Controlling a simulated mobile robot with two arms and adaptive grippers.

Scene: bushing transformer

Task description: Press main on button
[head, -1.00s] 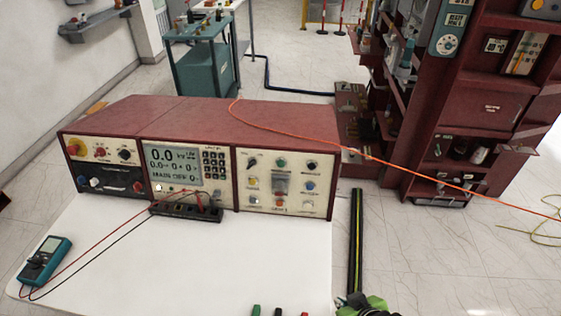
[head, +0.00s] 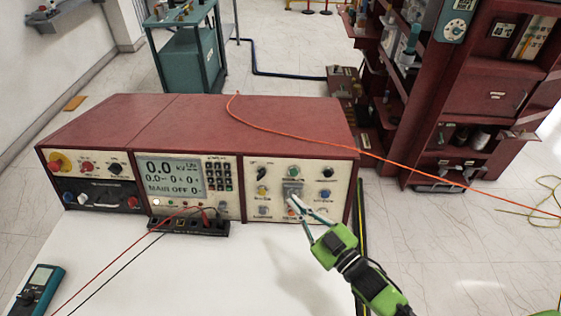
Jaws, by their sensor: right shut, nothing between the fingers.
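A long dark-red control console (head: 200,118) stands on a white table. Its left panel (head: 95,180) has a yellow-and-red knob and other knobs. The middle panel has a display (head: 174,174) reading "0.0" and "MAIN OFF". The right panel (head: 269,208) carries several coloured buttons, among them a green one (head: 293,172) and a blue one (head: 325,194). Labels there are too small to read. My right gripper (head: 294,201), on a green arm, is shut and empty. Its fingertips are in front of the lower middle of the right panel, hiding part of it; contact cannot be told. My left gripper is out of view.
A black terminal strip (head: 188,227) with red and black leads sits before the console. A teal multimeter (head: 38,291) lies at lower left. An orange cable (head: 400,166) crosses the console top. A dark-red cabinet (head: 480,105) stands at right. The white table front (head: 190,285) is mostly clear.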

